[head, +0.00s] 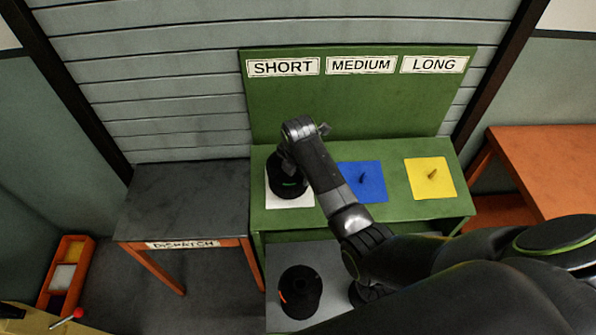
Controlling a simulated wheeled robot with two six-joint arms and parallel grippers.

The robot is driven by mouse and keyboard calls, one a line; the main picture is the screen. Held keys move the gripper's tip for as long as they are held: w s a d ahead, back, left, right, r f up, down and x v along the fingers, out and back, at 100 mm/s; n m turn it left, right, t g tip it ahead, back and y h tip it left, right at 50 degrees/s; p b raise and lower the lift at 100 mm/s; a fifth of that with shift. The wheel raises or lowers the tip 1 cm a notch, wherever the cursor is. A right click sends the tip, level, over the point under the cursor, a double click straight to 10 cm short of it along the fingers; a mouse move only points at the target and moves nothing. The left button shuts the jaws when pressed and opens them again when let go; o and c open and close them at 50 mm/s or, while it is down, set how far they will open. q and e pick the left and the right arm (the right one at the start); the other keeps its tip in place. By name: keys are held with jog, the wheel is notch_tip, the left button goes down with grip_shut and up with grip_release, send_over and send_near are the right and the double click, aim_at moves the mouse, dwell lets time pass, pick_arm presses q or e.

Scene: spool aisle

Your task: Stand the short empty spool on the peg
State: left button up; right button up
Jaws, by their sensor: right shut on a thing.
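My right arm comes in from the right and bends down over the white pad (300,202) under the SHORT sign. My right gripper (287,163) points down there and is shut on a black spool (289,193), which shows as a dark round shape low over the pad. The fingers blend into the dark shape. The white pad's peg is hidden, so I cannot tell whether the spool is around it or above it. My left gripper is not in view.
Blue (371,190) and yellow (421,187) pads with bare pegs lie to the right on the green bench (345,155). A black spool (300,290) stands on the grey lower shelf (281,258). The dark dispatch table (185,197) is clear; an orange table (550,160) stands right.

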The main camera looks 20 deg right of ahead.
aim_at(298, 190)
jog(key=shift+w+d+f+b, duration=0.15)
jog(key=shift+f+b, duration=0.3)
jog(key=shift+f, duration=0.35)
jog(key=shift+w+a+f+b, duration=0.15)
jog(key=shift+f+b, duration=0.25)
jog(key=shift+f, duration=0.4)
jog(key=o, duration=1.6)
jog(key=shift+d, duration=0.1)
jog(key=shift+c, duration=0.2)
jog(key=shift+r, duration=0.15)
